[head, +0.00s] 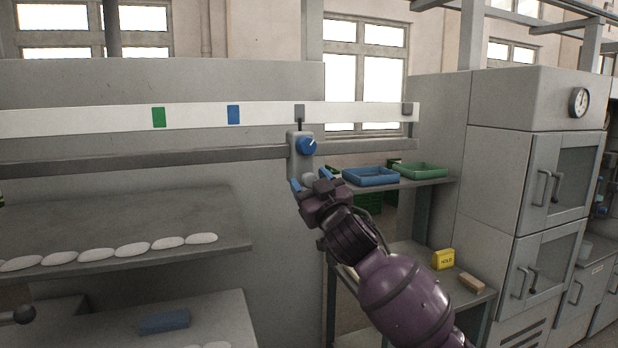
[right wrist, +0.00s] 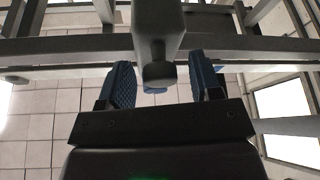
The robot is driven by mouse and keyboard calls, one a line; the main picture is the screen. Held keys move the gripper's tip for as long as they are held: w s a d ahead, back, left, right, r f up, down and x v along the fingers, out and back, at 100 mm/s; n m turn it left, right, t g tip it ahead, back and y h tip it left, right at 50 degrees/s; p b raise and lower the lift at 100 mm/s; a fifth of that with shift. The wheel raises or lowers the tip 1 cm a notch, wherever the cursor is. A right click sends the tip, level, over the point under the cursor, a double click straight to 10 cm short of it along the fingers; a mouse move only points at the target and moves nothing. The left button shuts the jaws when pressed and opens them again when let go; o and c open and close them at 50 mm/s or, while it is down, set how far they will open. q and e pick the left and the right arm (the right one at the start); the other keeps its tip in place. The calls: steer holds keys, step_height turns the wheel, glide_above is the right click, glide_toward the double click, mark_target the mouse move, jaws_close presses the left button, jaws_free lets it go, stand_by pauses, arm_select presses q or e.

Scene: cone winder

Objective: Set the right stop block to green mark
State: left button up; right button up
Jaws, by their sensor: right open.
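The stop block (head: 293,164) is a grey block with a blue knob (head: 307,146) on its front, riding on a dark rail (head: 200,157). Its pointer (head: 299,113) stands up over the white scale strip (head: 268,115), to the right of both coloured marks. The green mark (head: 158,117) is far left along the strip; the blue mark (head: 233,115) lies between. My right gripper (head: 308,184) is just under the block. In the right wrist view the open blue fingers stand either side of the block's rounded grip (right wrist: 158,74), with gaps visible.
A shelf (head: 200,215) with several white oval pieces (head: 95,254) lies below the rail at left. Blue (head: 371,176) and green (head: 420,170) trays sit on a rack to the right. A grey cabinet (head: 495,160) stands beyond. The rail left of the block looks clear.

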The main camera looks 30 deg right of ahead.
arm_select(q)
steer(key=shift+s+r, duration=0.1)
arm_select(e)
steer(key=shift+w+r, duration=0.15)
steer(key=shift+w, duration=0.2)
jaws_close()
arm_select(q)
steer(key=shift+s, duration=0.1)
